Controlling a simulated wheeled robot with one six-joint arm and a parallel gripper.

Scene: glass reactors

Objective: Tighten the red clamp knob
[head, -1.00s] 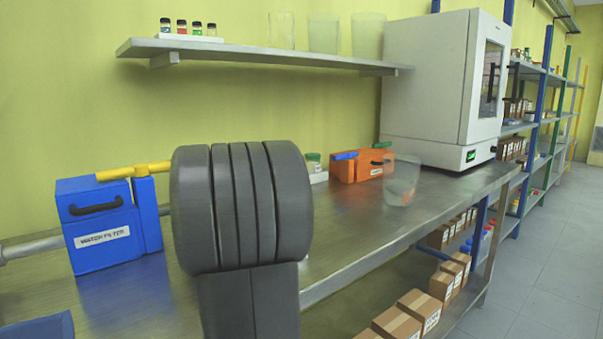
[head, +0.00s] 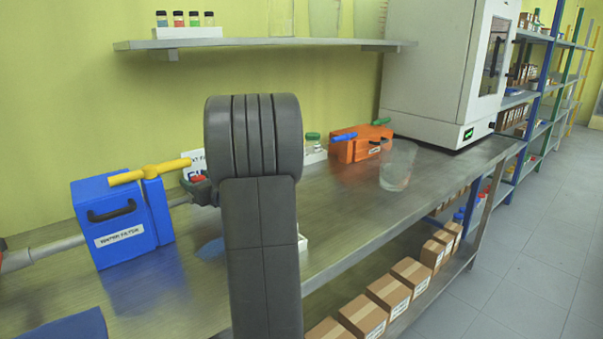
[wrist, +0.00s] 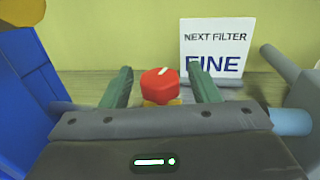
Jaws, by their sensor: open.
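The red clamp knob (wrist: 159,86) shows in the wrist view with a white mark on top and a yellow part beneath it. My gripper (wrist: 161,76) is open, with one green finger on each side of the knob. Gaps show between the fingers and the knob, and nothing is gripped. In the head view a small red piece, seemingly the knob (head: 198,179), shows just left of my arm, by the pipe. My arm hides most of the gripper there.
A blue water filter box (head: 108,222) with a yellow handle stands left of the knob. A white "NEXT FILTER FINE" sign (wrist: 217,60) stands behind it. A grey pipe part (wrist: 302,90) is at right. An orange box (head: 358,147) and a glass beaker (head: 397,165) stand farther along the bench.

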